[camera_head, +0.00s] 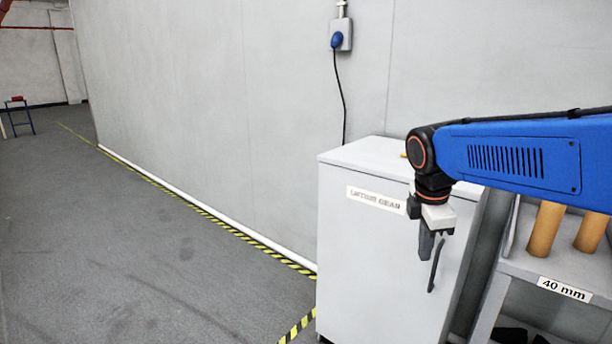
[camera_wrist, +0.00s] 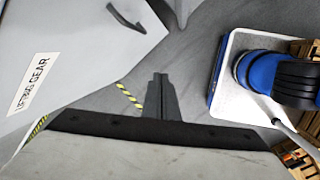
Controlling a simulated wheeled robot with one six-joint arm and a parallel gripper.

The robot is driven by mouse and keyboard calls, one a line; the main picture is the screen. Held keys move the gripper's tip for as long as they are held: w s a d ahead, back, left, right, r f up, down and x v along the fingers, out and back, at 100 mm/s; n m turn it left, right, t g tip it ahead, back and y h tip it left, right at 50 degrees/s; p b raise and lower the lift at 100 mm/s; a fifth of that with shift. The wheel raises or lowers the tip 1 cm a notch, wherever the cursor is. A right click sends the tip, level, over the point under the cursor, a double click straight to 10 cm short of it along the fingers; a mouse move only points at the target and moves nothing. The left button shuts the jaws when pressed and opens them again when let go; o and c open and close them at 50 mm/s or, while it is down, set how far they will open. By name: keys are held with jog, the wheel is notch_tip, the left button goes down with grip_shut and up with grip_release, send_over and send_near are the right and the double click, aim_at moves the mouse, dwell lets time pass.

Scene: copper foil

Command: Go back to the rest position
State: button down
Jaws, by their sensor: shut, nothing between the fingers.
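My gripper (camera_head: 425,256) hangs pointing down from the end of my blue arm, in front of the grey cabinet (camera_head: 345,250) at the right of the head view. Its dark fingers are together with nothing between them. In the wrist view the closed fingers (camera_wrist: 159,98) show above the floor, clear of any object. The cabinet has a "LIFTING GEAR" label (camera_head: 375,199), which also shows in the wrist view (camera_wrist: 28,84). A dark handle (camera_head: 436,266) on the cabinet's front appears just beside the fingertips in the head view; the wrist view shows it apart from them.
A shelf unit labelled "40 mm" (camera_head: 564,289) with tan cylinders (camera_head: 545,229) stands right of the cabinet. A cable runs down the wall from a blue plug (camera_head: 338,40). Yellow-black tape (camera_head: 235,232) lines the floor. The floor at left (camera_head: 110,260) is clear.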

jog(key=s+f+m+t, duration=0.1)
jog(key=s+f+m, duration=0.2)
jog(key=s+m, duration=0.3)
jog(key=s+d+f+m+t+y, duration=0.1)
jog(key=s+f+m, duration=0.2)
jog(key=s+m, duration=0.2)
jog(key=s+f+m, duration=0.3)
jog(key=s+m, duration=0.3)
jog(key=s, duration=0.2)
jog(key=shift+d+m+t+y, duration=0.2)
jog(key=shift+m+t+y, duration=0.1)
jog(key=shift+t, duration=0.1)
jog(key=shift+s+r, duration=0.1)
